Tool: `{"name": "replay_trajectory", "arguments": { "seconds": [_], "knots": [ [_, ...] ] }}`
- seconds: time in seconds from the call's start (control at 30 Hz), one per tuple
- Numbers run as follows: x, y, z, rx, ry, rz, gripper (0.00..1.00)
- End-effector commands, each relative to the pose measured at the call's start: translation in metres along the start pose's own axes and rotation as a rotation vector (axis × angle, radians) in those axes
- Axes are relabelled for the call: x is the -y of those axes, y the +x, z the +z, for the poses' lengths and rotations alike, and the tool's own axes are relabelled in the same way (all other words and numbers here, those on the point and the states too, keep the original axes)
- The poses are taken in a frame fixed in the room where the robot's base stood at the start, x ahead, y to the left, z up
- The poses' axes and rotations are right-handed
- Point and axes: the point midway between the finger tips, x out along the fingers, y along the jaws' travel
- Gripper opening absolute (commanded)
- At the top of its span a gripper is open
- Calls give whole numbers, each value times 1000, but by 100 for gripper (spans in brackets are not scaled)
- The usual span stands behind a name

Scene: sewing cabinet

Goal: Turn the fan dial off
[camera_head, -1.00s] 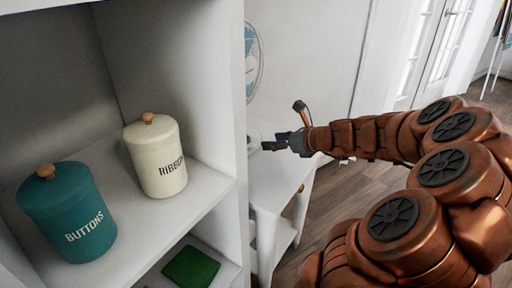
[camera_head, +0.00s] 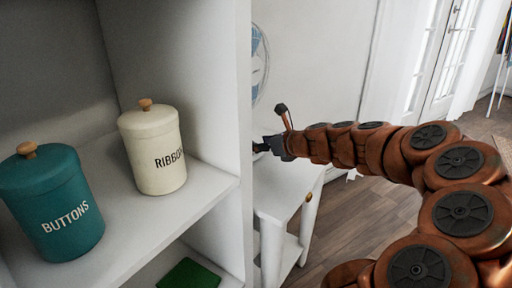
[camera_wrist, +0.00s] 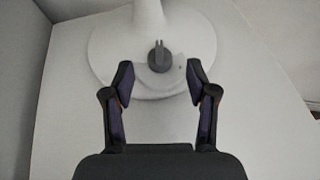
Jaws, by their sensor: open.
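The fan (camera_head: 259,65) is partly visible in the head view, mostly hidden behind the cabinet's side panel. In the wrist view its round white base (camera_wrist: 110,50) stands on a white table, with the post rising at the top. The dark grey fan dial (camera_wrist: 159,56) sits on the front of the base, with its raised grip pointing roughly up the picture. My gripper (camera_wrist: 158,80) is open and empty. Its two fingertips are on either side of and a little short of the dial, apart from it. In the head view my gripper (camera_head: 268,145) is partly hidden by the panel edge.
A white side table (camera_head: 285,190) stands under my gripper. The white cabinet panel (camera_head: 246,150) is close on the left. Its shelf holds a teal buttons canister (camera_head: 55,205) and a cream ribbon canister (camera_head: 154,150). A green item (camera_head: 190,274) lies below. Wooden floor is clear at right.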

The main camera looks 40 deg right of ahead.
Motion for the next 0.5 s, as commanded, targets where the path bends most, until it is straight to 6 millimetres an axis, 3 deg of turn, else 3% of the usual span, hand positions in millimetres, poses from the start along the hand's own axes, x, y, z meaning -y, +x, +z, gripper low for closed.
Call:
{"name": "replay_trajectory", "arguments": {
  "seconds": [0.2,0.5],
  "knots": [
    [0,21,-2,0,-1,0,58],
    [0,30,0,0,0,-1,58]
  ]
}}
